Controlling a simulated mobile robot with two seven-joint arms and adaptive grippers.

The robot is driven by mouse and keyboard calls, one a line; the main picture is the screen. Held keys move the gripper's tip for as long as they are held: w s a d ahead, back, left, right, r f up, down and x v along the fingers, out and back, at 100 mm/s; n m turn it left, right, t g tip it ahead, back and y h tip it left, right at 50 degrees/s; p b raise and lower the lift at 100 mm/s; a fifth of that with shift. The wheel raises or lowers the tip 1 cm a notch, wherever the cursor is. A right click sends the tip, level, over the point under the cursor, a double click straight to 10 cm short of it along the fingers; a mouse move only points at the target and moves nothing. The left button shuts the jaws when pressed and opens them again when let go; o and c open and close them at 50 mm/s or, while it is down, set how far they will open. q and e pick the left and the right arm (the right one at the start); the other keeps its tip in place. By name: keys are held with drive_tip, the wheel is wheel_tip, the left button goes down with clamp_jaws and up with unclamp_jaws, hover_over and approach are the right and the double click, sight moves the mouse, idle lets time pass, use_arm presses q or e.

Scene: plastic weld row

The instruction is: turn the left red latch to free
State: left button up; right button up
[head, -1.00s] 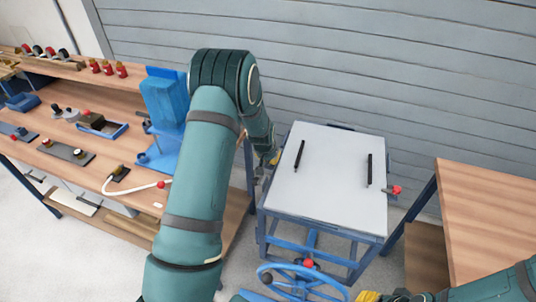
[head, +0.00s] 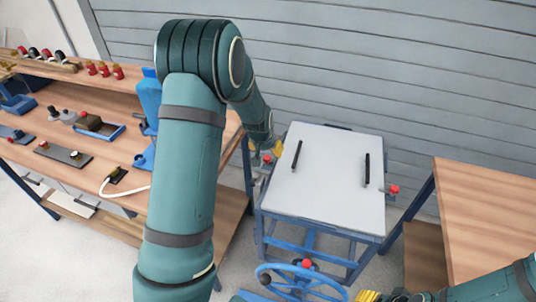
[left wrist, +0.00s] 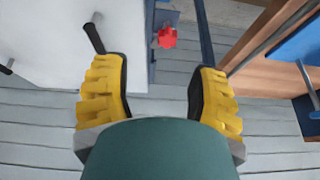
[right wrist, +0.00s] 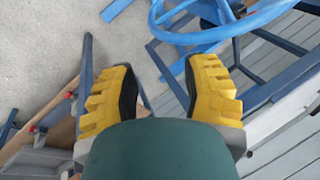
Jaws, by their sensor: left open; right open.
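The left red latch (left wrist: 167,37) sits on the side of the white-topped blue stand (head: 330,205). In the left wrist view it lies ahead of my left gripper (left wrist: 158,80), between the lines of its two yellow fingers, apart from them. The left gripper is open and empty; in the head view it is at the stand's left edge (head: 266,155), where the latch is mostly hidden. The right red latch (head: 393,190) shows on the stand's right side. My right gripper (right wrist: 162,78) is open and empty, low at the head view's bottom edge.
Two black handles (head: 297,156) (head: 366,170) stand on the white top. A blue handwheel (head: 300,284) is in front of the stand. A wooden workbench (head: 75,180) with fixtures is at left, close to my left arm. Another wooden table (head: 490,215) is at right.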

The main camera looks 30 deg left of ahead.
use_arm(q)
drive_tip(key=v, duration=0.4)
drive_tip(key=shift+f, duration=0.1)
drive_tip(key=r+m+g+h+b, duration=0.1)
drive_tip(key=r+m+g+b, duration=0.1)
drive_tip(key=g+b, duration=0.25)
hover_over(267, 157)
wheel_tip(267, 157, down, 14)
drive_tip(key=shift+r+b, duration=0.1)
drive_tip(key=shift+b, duration=0.85)
clamp_jaws()
